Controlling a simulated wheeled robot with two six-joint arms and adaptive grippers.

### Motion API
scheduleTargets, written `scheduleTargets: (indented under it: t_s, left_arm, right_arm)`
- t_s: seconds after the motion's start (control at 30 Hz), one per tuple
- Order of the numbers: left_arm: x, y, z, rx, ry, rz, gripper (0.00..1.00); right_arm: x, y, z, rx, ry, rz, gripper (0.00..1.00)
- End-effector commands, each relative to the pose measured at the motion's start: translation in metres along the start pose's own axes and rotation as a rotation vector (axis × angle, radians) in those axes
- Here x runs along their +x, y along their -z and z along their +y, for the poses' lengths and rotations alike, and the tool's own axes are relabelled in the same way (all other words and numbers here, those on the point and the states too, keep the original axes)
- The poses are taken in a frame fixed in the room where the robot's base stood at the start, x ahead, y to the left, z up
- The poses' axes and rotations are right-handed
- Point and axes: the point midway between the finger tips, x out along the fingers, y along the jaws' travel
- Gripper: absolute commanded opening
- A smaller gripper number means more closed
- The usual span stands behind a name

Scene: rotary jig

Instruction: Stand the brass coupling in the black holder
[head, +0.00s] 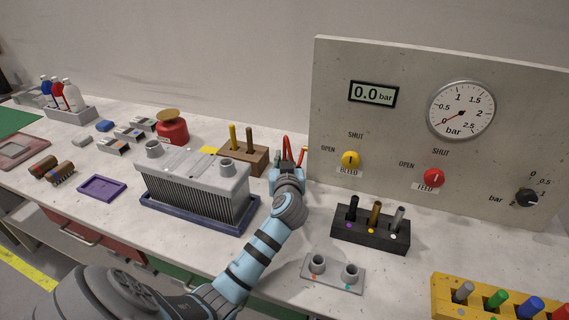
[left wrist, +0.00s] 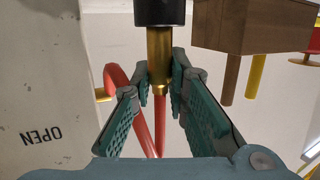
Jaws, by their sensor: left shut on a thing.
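The brass coupling (left wrist: 159,50) shows in the left wrist view, with a red hose (left wrist: 115,80) at its narrow end; that view is upside down. A black cylindrical piece, apparently the black holder (left wrist: 160,12), meets the coupling's other end. The coupling is in line with it, but I cannot tell how deep it sits. My left gripper (left wrist: 162,88) is shut on the coupling, a finger on each side. In the head view my left gripper (head: 287,170) is beside the grey panel and hides the coupling and holder. My right gripper is not in view.
The grey gauge panel (head: 335,100) stands close on the right. A wooden block with two rods (head: 243,158) stands close on the left. A finned grey unit (head: 190,185), a black block with three rods (head: 370,236) and a plate with two sockets (head: 333,277) are nearer.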

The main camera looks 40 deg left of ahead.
Motion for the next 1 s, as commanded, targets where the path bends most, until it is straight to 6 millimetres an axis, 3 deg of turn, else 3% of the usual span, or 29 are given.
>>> scheduleTargets:
  t_s: [0.2, 0.23, 0.33, 0.7, 0.87, 1.0]
  left_arm:
    - [0.001, -0.003, 0.000, 0.000, 0.000, 0.001, 0.00]
    - [0.001, -0.003, 0.000, 0.000, 0.001, 0.000, 0.18]
    - [0.000, -0.002, 0.000, 0.000, 0.001, 0.000, 0.34]
    - [-0.001, 0.004, 0.000, 0.000, 0.001, 0.000, 0.35]
    - [-0.028, 0.002, 0.001, -0.001, -0.001, -0.001, 0.35]
    - [-0.066, 0.002, 0.000, -0.005, -0.001, -0.003, 0.35]
  right_arm:
    - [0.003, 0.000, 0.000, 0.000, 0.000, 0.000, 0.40]
    - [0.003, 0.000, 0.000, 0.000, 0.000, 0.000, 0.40]
    - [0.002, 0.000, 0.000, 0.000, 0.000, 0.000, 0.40]
    - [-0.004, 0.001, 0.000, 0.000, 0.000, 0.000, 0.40]
    - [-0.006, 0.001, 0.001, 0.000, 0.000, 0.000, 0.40]
    - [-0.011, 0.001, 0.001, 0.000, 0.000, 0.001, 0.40]
